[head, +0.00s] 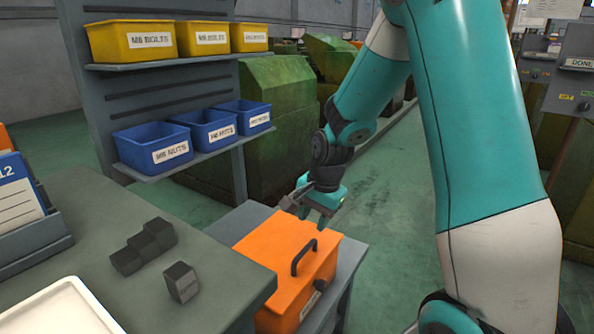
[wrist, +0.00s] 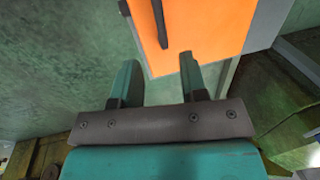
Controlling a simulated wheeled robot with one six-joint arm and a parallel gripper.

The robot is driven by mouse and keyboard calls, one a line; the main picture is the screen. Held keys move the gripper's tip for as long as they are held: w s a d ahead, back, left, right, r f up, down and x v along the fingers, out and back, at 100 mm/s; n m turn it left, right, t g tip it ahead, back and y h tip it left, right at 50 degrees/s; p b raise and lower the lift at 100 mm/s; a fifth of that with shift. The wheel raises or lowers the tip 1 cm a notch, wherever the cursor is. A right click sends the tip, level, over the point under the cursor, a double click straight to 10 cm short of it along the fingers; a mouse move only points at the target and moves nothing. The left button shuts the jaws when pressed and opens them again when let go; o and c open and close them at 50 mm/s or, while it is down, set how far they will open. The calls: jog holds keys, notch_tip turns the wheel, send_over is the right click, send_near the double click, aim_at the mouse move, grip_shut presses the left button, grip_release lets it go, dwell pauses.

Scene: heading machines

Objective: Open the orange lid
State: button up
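The orange lid (head: 282,252) is closed on an orange box (head: 300,298) that sits on a grey stand beside the workbench. A dark handle (head: 304,257) stands up from the lid near its right side. My gripper (head: 318,216) is above the far edge of the lid, apart from the handle. In the wrist view my gripper (wrist: 158,78) has its two fingers spread with nothing between them. The orange lid (wrist: 215,30) shows at the top there, with part of the dark handle (wrist: 159,22) beyond the fingertips.
A grey workbench (head: 215,255) at the left holds dark grey blocks (head: 150,242) and a white tray (head: 60,308). A rack behind carries yellow bins (head: 131,40) and blue bins (head: 153,147). Green machines (head: 275,120) stand behind. Green floor lies open right of the box.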

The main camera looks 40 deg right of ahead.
notch_tip(320, 180, up, 9)
jog(key=s+p, duration=0.2)
jog(key=s+a+r+n+y+p, duration=0.1)
jog(key=s+a+r+n+p, duration=0.1)
jog(key=a+r+n+p, duration=0.2)
jog(key=shift+a+r+n, duration=0.6)
jog(key=shift+a+n, duration=0.2)
jog(key=shift+a, duration=1.1)
